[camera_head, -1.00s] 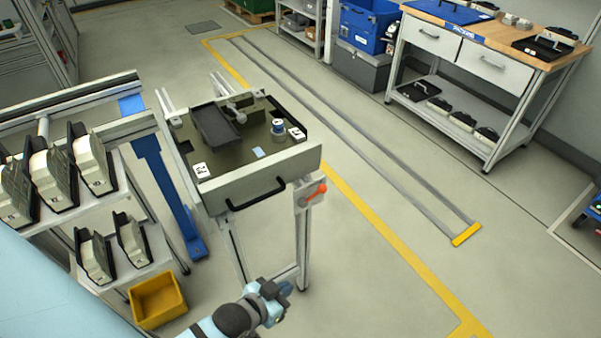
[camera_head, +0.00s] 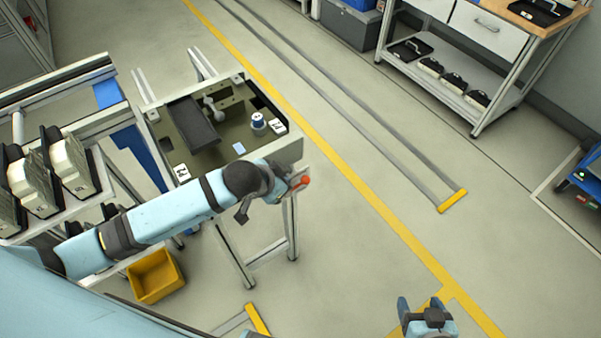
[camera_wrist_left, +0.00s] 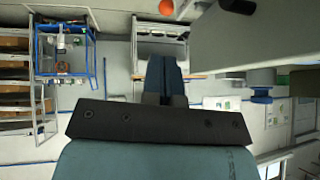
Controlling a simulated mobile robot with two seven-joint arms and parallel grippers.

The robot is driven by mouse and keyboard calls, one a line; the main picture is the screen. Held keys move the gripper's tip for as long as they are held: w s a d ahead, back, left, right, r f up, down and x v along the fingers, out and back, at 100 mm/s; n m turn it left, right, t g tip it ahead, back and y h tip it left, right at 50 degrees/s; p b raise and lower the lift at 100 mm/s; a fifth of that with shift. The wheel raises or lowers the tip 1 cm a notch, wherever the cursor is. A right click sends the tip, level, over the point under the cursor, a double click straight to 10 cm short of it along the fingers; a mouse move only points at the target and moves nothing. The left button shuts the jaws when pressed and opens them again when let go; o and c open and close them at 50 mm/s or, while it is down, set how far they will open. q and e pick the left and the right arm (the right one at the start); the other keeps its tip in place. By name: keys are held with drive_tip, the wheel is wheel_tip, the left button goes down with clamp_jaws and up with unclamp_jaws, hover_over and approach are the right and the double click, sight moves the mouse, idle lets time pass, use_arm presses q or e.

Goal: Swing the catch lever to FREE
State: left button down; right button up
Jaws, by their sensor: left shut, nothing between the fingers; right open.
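The catch lever (camera_head: 303,181) shows as an orange-red end at the front right corner of the workstation (camera_head: 290,150). Its plate and pivot are mostly hidden behind my left arm, and I cannot read its markings or position. My left gripper (camera_head: 291,186) is beside the lever, largely hidden by its own wrist. In the left wrist view its fingers (camera_wrist_left: 166,64) are shut and empty, with the orange lever end (camera_wrist_left: 166,7) beyond them at the top edge, apparently apart. My right gripper (camera_head: 421,308) is open and empty over the floor at bottom right.
The workstation top carries a dark tray (camera_head: 192,124) and a blue-capped cylinder (camera_head: 258,121). A rack with several cased parts (camera_head: 72,167) stands at left, a yellow bin (camera_head: 155,276) below my left arm. The floor right of the workstation is clear.

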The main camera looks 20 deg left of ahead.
sight(304, 179)
use_arm(q)
drive_tip(key=shift+w+a+r, duration=0.1)
drive_tip(key=shift+a+r, duration=0.15)
drive_tip(key=shift+r, duration=0.15)
drive_tip(key=shift+w, duration=0.15)
drive_tip(key=x, duration=1.2)
drive_tip(key=shift+w+f+p, duration=0.2)
drive_tip(key=shift+f+p, duration=0.05)
drive_tip(key=shift+p, duration=0.15)
drive_tip(key=shift+w+d+f, duration=0.1)
drive_tip(key=shift+w+f, duration=0.25)
drive_tip(key=shift+f, duration=0.2)
drive_tip(key=shift+w, duration=0.1)
